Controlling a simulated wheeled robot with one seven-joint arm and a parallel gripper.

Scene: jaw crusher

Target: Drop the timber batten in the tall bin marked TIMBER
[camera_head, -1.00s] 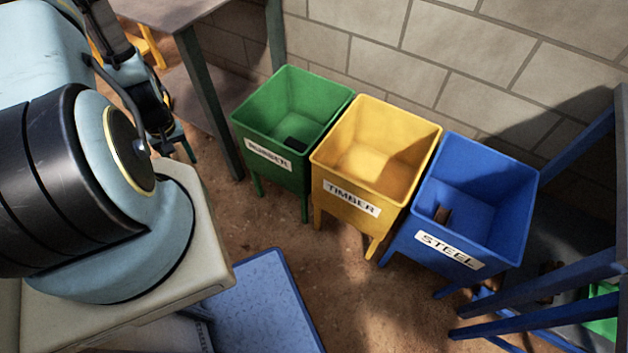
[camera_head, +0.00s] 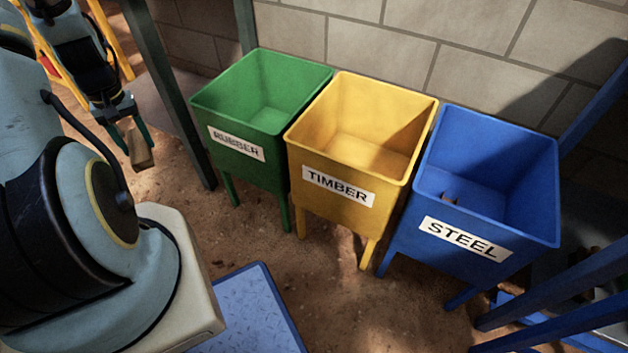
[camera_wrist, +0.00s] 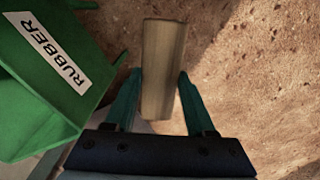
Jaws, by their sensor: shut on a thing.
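The timber batten (camera_wrist: 162,68) is a short brown wooden block. My gripper (camera_wrist: 160,98) is shut on it, with a green finger on each side, and it points away from the wrist. In the head view the batten (camera_head: 140,150) hangs from my gripper (camera_head: 128,138) at the left, above the dirt floor and to the left of the bins. The yellow bin marked TIMBER (camera_head: 330,212) stands on legs in the middle of the row. Its mouth is open and its visible inside looks empty.
The green RUBBER bin (camera_head: 245,173) stands between my gripper and the yellow bin; its side is close in the wrist view (camera_wrist: 30,95). The blue STEEL bin (camera_head: 400,240) stands at the right with a small brown piece inside. A block wall (camera_head: 400,40) is behind.

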